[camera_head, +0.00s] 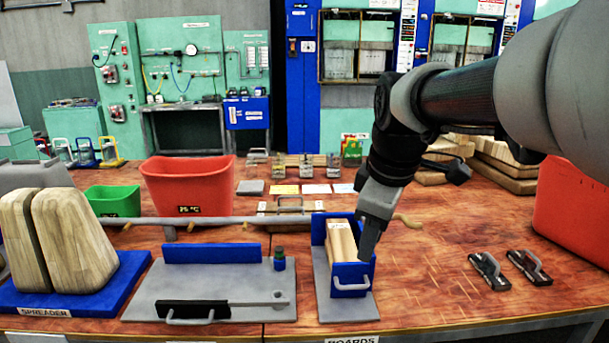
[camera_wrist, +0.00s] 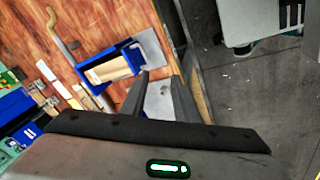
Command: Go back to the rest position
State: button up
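My gripper (camera_head: 367,248) hangs at the end of my arm in the head view, fingers pointing down. It overlaps the right side of the blue boards holder (camera_head: 351,279) in the picture; its height above it is hard to tell. In the wrist view my gripper (camera_wrist: 161,76) has its two fingers apart, with only background visible between them. The blue holder with light wooden boards (camera_wrist: 108,71) shows up and left of the fingers there. The boards (camera_head: 342,240) stand in the holder in the head view, partly hidden by my gripper.
The wooden table (camera_head: 430,270) holds a grey plate with a blue back wall (camera_head: 211,253), wooden spreader blocks (camera_head: 75,240) and a red bin (camera_head: 187,185). Two dark clamps (camera_head: 510,269) lie at right, near another red bin (camera_head: 572,212). Bare tabletop shows right of the boards holder.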

jog(key=s+f+m+t, duration=0.2)
jog(key=s+f+m, duration=0.2)
jog(key=s+m, duration=1)
notch_tip(320, 180, up, 18)
jog(key=s+n+p, duration=0.1)
jog(key=n+p, duration=0.1)
jog(key=p, duration=1.6)
jog(key=shift+s+r+p, duration=0.15)
jog(key=shift+s+p, duration=0.05)
jog(key=shift+p, duration=0.2)
